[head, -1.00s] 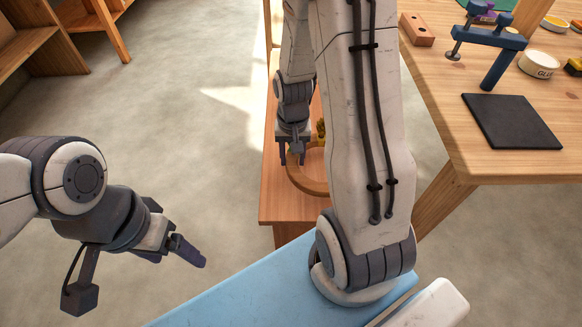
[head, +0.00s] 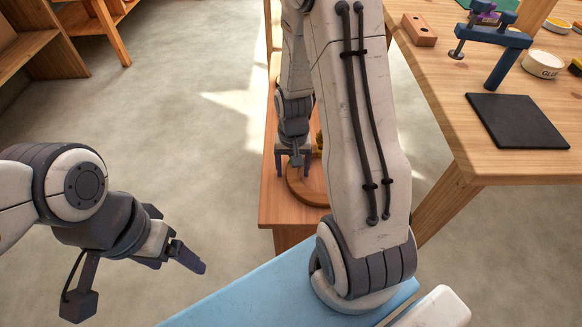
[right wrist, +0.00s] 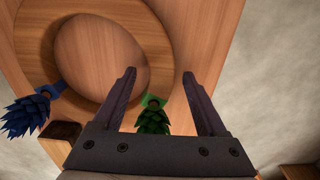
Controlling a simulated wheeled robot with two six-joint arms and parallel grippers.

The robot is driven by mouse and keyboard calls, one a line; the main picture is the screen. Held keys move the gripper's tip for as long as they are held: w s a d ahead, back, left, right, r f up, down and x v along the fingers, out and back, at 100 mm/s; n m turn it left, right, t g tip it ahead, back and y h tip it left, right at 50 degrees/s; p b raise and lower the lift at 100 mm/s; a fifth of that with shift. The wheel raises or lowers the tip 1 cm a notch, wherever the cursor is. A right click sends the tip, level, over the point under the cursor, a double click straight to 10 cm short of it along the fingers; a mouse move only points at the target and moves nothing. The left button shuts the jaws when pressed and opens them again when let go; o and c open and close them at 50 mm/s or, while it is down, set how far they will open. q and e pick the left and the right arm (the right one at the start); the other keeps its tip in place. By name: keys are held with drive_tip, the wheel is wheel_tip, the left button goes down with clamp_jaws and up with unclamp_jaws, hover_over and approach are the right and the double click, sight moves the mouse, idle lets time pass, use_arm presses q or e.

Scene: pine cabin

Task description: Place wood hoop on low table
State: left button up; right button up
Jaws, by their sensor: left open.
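The wood hoop (head: 303,192) lies flat on the low table (head: 270,213) in the head view, its right part hidden behind my right arm. It also shows in the right wrist view (right wrist: 38,45) as a wide ring on the wooden top. My right gripper (head: 293,172) is at the hoop's left far side. In the right wrist view its fingers (right wrist: 160,75) are wide apart, the left fingertip overlapping the rim and the right one outside it. Nothing is clamped between them. My left gripper (head: 180,242) is open and empty, away from the table.
A workbench (head: 500,165) stands at right with a black mat (head: 517,120), a clamp (head: 495,45) and a glue tub (head: 542,65). The floor at left is clear.

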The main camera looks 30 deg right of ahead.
wheel_tip(320, 180, up, 12)
drive_tip(key=p, duration=0.5)
drive_tip(key=s+a+r+n, duration=0.2)
drive_tip(key=a+r+n, duration=0.1)
drive_tip(key=a, duration=0.4)
drive_tip(key=s+a+r+n, duration=0.3)
drive_tip(key=a, duration=0.4)
drive_tip(key=s+a+r+n+y, duration=0.1)
drive_tip(key=s+a+r+n, duration=0.3)
drive_tip(key=s+a+n, duration=0.3)
drive_tip(key=s+a, duration=0.1)
drive_tip(key=s, duration=0.4)
drive_tip(key=shift+r+n, duration=0.2)
drive_tip(key=shift+n, duration=0.2)
wheel_tip(320, 180, up, 24)
drive_tip(key=p, duration=2.4)
drive_tip(key=shift+w, duration=0.45)
